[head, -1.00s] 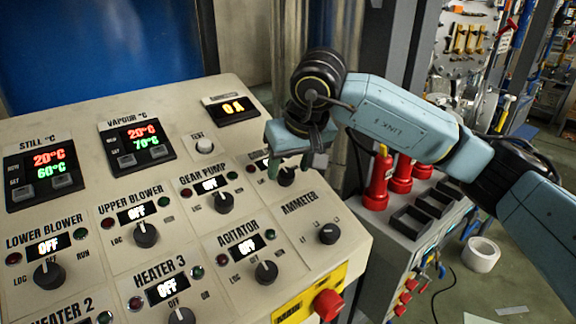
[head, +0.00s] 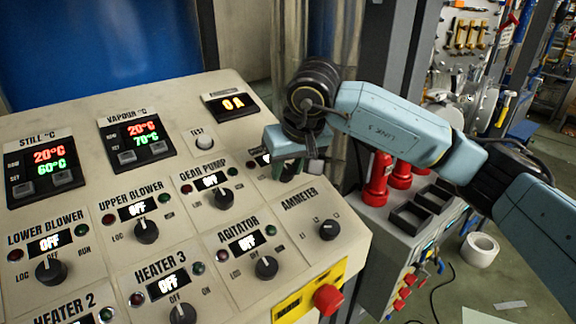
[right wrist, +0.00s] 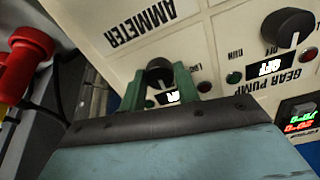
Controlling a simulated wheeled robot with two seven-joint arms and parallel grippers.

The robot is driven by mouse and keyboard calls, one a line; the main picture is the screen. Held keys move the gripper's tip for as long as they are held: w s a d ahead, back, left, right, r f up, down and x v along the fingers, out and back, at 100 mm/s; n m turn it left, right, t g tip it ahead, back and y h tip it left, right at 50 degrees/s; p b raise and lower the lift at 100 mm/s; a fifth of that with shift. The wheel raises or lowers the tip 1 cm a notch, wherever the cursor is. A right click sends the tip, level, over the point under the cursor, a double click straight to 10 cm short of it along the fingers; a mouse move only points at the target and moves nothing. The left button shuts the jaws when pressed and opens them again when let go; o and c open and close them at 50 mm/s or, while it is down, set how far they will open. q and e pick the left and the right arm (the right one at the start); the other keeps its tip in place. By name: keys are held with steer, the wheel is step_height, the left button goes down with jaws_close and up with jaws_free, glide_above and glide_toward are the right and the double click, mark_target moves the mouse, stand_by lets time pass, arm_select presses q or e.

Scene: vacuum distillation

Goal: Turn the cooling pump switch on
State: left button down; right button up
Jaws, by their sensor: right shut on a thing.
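The black knob (right wrist: 160,73) of the switch above the ammeter and right of the gear pump sits between the green fingers of my right gripper (right wrist: 162,84) in the right wrist view. My right gripper is shut on this knob. In the head view my right gripper (head: 288,171) comes down over the switch and hides the knob and most of its label and display. The display (right wrist: 172,97) is partly covered in the right wrist view, so its reading cannot be told. My left gripper is not in view.
The gear pump knob (head: 222,198) is to the left of the gripper, and the ammeter knob (head: 329,230) is below right. A red button (head: 328,299) is at the panel's lower right corner. Red parts and black trays (head: 409,218) are on a bench to the right.

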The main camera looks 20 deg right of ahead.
steer(key=m+b, duration=0.2)
steer(key=m, duration=0.1)
steer(key=shift+w+b, duration=0.1)
steer(key=shift+b, duration=0.3)
steer(key=m+b, duration=0.1)
steer(key=m, duration=0.1)
steer(key=shift+m+b, duration=0.3)
steer(key=shift+b, duration=0.1)
steer(key=m+b, duration=0.1)
steer(key=m, duration=0.2)
steer(key=shift+b, duration=0.4)
steer(key=shift+r+m+g+b, duration=0.1)
steer(key=shift+m+g+b, duration=0.3)
steer(key=shift+m, duration=1.2)
steer(key=o, duration=1)
steer(key=shift+c, duration=0.2)
